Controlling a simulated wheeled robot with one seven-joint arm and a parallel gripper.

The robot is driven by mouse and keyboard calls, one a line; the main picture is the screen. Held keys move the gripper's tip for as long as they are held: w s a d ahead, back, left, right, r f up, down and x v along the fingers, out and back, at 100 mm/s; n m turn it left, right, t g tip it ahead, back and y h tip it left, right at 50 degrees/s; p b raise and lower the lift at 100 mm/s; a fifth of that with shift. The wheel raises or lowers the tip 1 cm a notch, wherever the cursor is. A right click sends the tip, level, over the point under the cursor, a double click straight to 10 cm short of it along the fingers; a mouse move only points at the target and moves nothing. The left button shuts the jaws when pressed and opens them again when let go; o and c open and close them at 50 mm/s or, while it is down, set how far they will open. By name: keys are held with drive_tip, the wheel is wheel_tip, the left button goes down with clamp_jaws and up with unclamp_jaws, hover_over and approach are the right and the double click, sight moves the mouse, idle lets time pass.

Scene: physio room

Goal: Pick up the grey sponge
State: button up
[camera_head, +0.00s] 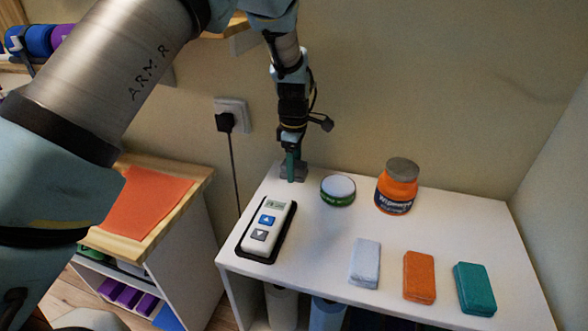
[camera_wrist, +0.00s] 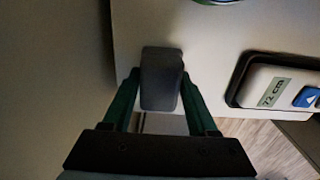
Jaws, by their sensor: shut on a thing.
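The grey sponge (camera_head: 299,172) is a small dark grey block at the back left corner of the white table. It also shows in the wrist view (camera_wrist: 161,70), between the two green fingers. My gripper (camera_head: 290,166) points down from above and is shut on the sponge, one finger at each side. The fingers hide part of the sponge in the head view. I cannot tell whether its underside touches the table top.
On the white table (camera_head: 320,239) are a remote control (camera_head: 266,226), a round green-and-white tin (camera_head: 338,190), an orange jar (camera_head: 397,187), and pale (camera_head: 365,263), orange (camera_head: 419,276) and teal (camera_head: 475,288) blocks. A wall socket with a plug (camera_head: 226,121) is behind, left of my gripper.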

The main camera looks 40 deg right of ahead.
wheel_tip(320, 180, up, 10)
drive_tip(key=b, duration=0.3)
drive_tip(key=o, duration=0.9)
drive_tip(key=shift+c, duration=0.2)
drive_tip(key=c, duration=0.7)
